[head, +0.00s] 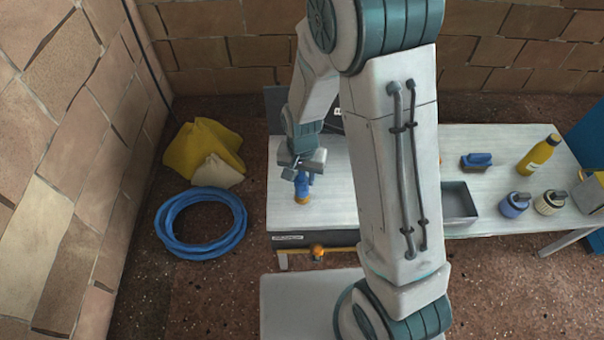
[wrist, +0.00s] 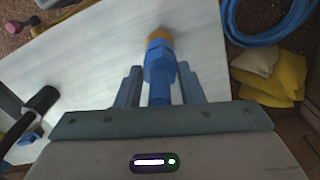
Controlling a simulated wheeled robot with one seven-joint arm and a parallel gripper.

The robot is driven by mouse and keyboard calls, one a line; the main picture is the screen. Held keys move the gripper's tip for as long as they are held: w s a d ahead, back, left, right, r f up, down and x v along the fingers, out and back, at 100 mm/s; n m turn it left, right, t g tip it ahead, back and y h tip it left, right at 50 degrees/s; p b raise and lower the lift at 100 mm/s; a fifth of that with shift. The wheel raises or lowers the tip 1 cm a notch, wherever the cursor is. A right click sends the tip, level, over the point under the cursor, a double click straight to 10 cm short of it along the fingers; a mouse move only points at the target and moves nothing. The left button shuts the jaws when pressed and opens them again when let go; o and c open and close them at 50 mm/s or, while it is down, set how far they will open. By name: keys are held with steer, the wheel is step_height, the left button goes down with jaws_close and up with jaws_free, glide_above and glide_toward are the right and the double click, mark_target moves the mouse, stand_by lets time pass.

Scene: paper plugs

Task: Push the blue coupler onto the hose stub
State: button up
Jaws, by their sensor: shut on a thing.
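My gripper (head: 303,174) is over the left part of the white table (head: 290,222) in the head view. It is shut on the blue coupler (head: 304,183), which sits between the two fingers in the wrist view (wrist: 158,65). A brass-yellow end piece (wrist: 160,33) shows at the coupler's far end, and also low in front of it in the head view (head: 302,198). I cannot tell whether this piece is part of the coupler or the hose stub, or whether they touch. No separate hose stub can be made out clearly.
A coiled blue hose (head: 167,228) and yellow cloth-like bags (head: 200,150) lie on the floor left of the table. A grey tray (head: 458,218), a blue brush (head: 477,160), a yellow bottle (head: 540,156) and two jars stand to the right. An orange fitting (head: 318,252) projects below the front edge.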

steer(key=shift+f+b, duration=0.9)
steer(key=shift+f, duration=0.35)
steer(key=shift+r, duration=0.1)
steer(key=o, duration=1.1)
steer(key=shift+r+p, duration=2.3)
steer(key=shift+r, duration=0.5)
step_height(320, 180, up, 14)
steer(key=p, duration=0.3)
steer(key=shift+f, duration=0.15)
